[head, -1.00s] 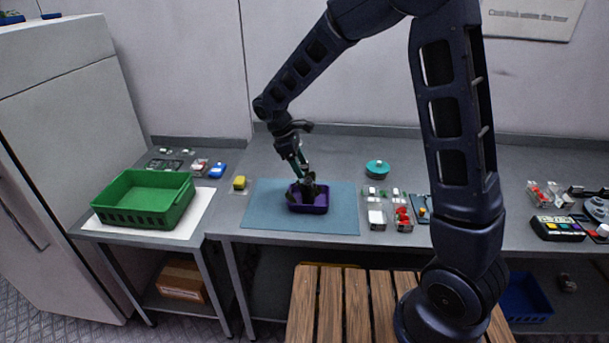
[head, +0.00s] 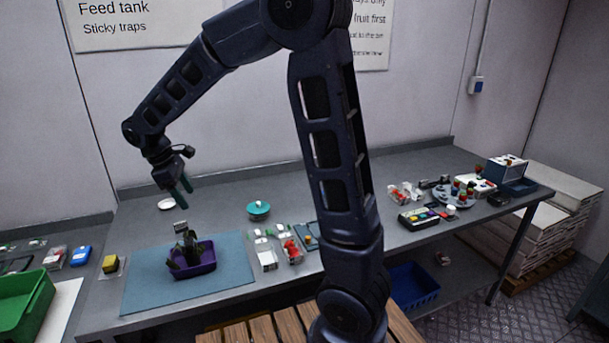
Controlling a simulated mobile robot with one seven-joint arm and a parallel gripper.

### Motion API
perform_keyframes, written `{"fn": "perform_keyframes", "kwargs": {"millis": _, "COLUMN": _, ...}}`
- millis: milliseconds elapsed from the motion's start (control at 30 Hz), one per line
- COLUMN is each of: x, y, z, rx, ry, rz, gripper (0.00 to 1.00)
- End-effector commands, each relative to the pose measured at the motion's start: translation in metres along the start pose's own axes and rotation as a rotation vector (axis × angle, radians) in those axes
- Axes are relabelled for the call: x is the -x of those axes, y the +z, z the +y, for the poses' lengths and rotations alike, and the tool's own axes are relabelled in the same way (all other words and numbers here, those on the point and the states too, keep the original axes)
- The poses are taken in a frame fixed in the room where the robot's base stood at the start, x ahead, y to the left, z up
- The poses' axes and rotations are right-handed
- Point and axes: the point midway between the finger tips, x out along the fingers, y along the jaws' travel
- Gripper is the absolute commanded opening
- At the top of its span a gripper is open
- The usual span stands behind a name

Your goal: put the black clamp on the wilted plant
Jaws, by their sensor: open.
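A purple bin (head: 193,262) sits on the blue mat (head: 230,262). Several dark, clamp-like pieces (head: 185,243) stand up in it and overlap, so I cannot single out the black clamp. My gripper (head: 180,194) is open, with green fingers pointing down. It appears above and behind the bin, apart from the dark pieces, and nothing shows between its fingers. I cannot pick out a wilted plant in the head view.
A green crate (head: 38,310) stands at the left. A yellow block (head: 110,263) is beside the mat and a teal lidded pot (head: 258,209) behind its right side. Small packs (head: 267,258) lie right of the mat. A round grey tray (head: 455,196) with colourful items is farther right.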

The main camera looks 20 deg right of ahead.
Motion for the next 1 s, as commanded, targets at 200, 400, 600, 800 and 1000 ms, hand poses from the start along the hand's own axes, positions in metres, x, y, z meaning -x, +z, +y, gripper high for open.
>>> {"fn": "perform_keyframes", "kwargs": {"millis": 200, "x": 0.012, "y": 0.088, "z": 0.013, "rx": -0.250, "ry": -0.005, "rz": 0.094, "gripper": 0.62}}
{"fn": "perform_keyframes", "kwargs": {"millis": 400, "x": 0.015, "y": 0.159, "z": 0.011, "rx": -0.476, "ry": -0.008, "rz": 0.177, "gripper": 0.62}}
{"fn": "perform_keyframes", "kwargs": {"millis": 600, "x": 0.014, "y": 0.224, "z": -0.003, "rx": -0.701, "ry": -0.007, "rz": 0.262, "gripper": 0.62}}
{"fn": "perform_keyframes", "kwargs": {"millis": 800, "x": 0.006, "y": 0.279, "z": -0.025, "rx": -0.924, "ry": -0.004, "rz": 0.348, "gripper": 0.62}}
{"fn": "perform_keyframes", "kwargs": {"millis": 1000, "x": -0.005, "y": 0.323, "z": -0.054, "rx": -1.144, "ry": 0.003, "rz": 0.438, "gripper": 0.62}}
